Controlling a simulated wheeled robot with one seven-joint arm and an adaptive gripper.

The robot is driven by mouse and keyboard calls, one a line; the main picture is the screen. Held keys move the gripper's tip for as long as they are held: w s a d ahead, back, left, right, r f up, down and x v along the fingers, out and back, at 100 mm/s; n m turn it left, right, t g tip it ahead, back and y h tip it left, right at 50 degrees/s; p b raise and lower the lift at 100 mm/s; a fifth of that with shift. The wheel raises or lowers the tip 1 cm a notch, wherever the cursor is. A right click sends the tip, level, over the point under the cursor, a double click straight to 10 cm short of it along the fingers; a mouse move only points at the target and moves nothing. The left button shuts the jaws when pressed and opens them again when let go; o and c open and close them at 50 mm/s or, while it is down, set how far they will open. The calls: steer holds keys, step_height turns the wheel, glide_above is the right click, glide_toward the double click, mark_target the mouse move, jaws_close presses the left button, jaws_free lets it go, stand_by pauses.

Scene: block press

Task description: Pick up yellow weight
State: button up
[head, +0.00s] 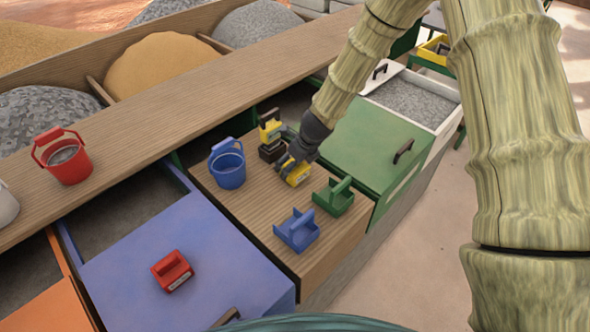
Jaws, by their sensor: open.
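A yellow block (298,178), which looks like the yellow weight, sits on the wooden top (253,207). My gripper (288,169) reaches down over it from the upper right. Its dark fingers are open and partly hide the block's top; whether they touch it I cannot tell. A second yellow block with a dark handle (270,130) stands just behind and to the left, by a dark brown block (271,151).
A blue bucket (228,166) stands left of my gripper. A raised plank shelf (180,90) holds a red bucket (66,160). A green lid (372,143) lies right.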

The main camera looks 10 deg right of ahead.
steer(key=shift+p+x, duration=0.3)
steer(key=shift+x, duration=1.25)
steer(key=c, duration=1.4)
steer(key=shift+c, duration=1)
steer(key=shift+r, duration=0.2)
